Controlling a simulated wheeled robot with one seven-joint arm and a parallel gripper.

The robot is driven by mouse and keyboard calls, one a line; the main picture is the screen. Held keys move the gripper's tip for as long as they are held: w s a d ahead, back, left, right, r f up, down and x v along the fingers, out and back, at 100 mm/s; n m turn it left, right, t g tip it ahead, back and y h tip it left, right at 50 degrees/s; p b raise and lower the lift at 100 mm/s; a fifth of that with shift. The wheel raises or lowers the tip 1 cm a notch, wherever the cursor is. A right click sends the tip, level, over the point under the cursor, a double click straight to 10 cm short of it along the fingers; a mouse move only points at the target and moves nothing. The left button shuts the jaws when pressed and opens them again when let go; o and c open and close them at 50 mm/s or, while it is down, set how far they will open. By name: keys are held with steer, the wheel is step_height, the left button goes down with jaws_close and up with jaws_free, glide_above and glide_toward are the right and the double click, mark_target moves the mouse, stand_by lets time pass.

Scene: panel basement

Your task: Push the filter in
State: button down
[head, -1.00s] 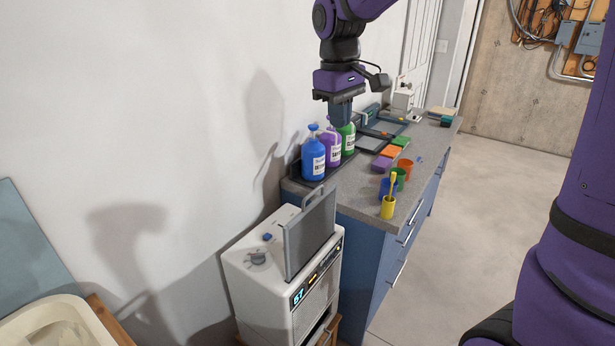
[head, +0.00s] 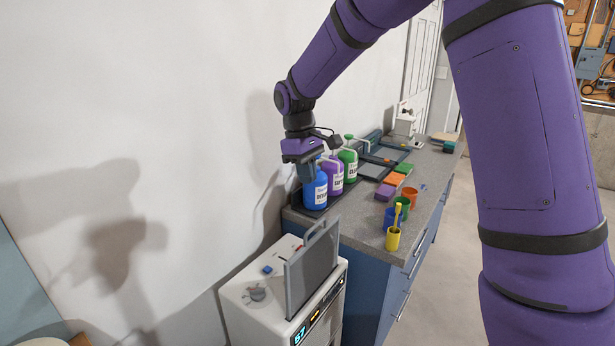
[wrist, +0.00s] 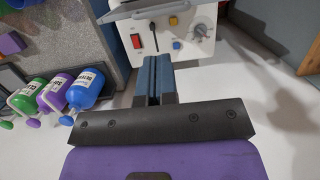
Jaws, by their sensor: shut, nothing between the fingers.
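The filter (head: 312,268) is a flat grey panel with a handle on its top edge. It stands up out of the top of the white machine (head: 262,299), with much of the panel above the casing. In the wrist view the machine (wrist: 155,38) is at the top, partly cut off, with a red switch and a dial. My gripper (head: 308,179) is shut and empty, pointing down by the blue bottle, above and behind the filter and apart from it. Its fingers (wrist: 153,75) show together in the wrist view, short of the machine.
Blue (head: 314,190), purple (head: 336,178) and green (head: 349,165) bottles stand in a tray on the grey counter (head: 356,225), close to my gripper. Coloured cups, including a yellow one (head: 392,240), stand near the counter's front edge. The space above the machine is clear.

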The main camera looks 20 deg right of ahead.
glide_above(314, 280)
steer(key=w, duration=0.1)
step_height(314, 280, down, 11)
steer(key=shift+w, duration=0.2)
steer(key=shift+d, duration=0.1)
step_height(314, 280, down, 20)
steer(key=shift+f, duration=0.1)
steer(key=shift+s+f, duration=0.2)
steer(key=shift+f, duration=0.05)
stand_by(0.4)
steer(key=shift+r, duration=0.1)
steer(key=shift+w+r, duration=0.15)
steer(key=shift+r, duration=0.1)
step_height(314, 280, up, 14)
steer(key=w+a, duration=0.1)
steer(key=w, duration=0.1)
steer(key=shift+w+a, duration=0.2)
